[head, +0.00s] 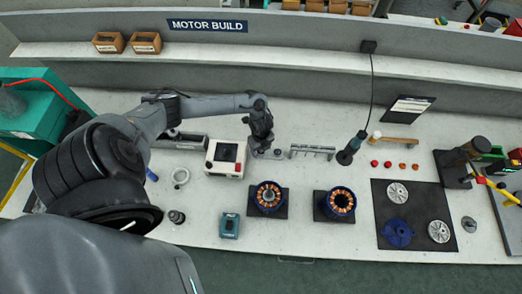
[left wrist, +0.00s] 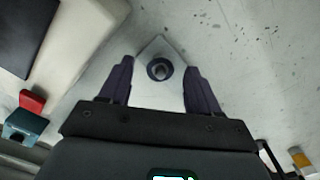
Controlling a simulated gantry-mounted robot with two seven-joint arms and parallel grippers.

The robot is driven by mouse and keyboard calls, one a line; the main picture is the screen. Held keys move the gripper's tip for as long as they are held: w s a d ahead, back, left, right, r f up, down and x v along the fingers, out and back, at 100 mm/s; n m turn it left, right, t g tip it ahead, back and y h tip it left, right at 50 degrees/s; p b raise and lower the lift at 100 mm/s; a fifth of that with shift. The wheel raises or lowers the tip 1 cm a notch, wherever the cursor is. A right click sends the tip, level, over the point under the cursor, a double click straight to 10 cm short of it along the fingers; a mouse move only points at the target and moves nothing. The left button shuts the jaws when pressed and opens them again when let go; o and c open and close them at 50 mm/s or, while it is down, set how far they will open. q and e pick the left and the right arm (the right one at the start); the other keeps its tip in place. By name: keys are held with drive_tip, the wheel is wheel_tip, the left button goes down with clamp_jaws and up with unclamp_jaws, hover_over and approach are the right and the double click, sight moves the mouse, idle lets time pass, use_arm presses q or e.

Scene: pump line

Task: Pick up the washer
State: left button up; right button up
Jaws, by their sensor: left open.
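A dark ring, which looks like the washer (left wrist: 160,68), sits around a short post on a small pale square plate (left wrist: 158,46) in the left wrist view. My left gripper (left wrist: 157,78) is open, with one finger on each side of the ring and a visible gap on both sides. In the head view the left gripper (head: 264,152) points down at the bench, just right of a white box with a dark top. The washer is too small to make out clearly there. My right gripper is not in view.
The white box (head: 226,158) stands close left of the gripper. A small metal rack (head: 312,152) stands to its right. Two copper-wound stators (head: 268,196) (head: 341,202) sit on dark pads in front. Bare bench (head: 300,225) lies along the front.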

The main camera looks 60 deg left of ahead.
use_arm(q)
drive_tip(key=c, duration=0.9)
drive_tip(key=shift+r, duration=0.2)
drive_tip(key=shift+r, duration=0.65)
wheel_tip(320, 180, up, 3)
drive_tip(key=shift+f+p, duration=0.1)
drive_tip(key=shift+p, duration=0.2)
drive_tip(key=w+d+r+p, duration=0.2)
drive_tip(key=w+d+r, duration=0.4)
drive_tip(key=d, duration=0.3)
drive_tip(key=shift+w+d+r, duration=0.2)
drive_tip(key=shift+d+r, duration=0.2)
drive_tip(key=shift+r, duration=0.15)
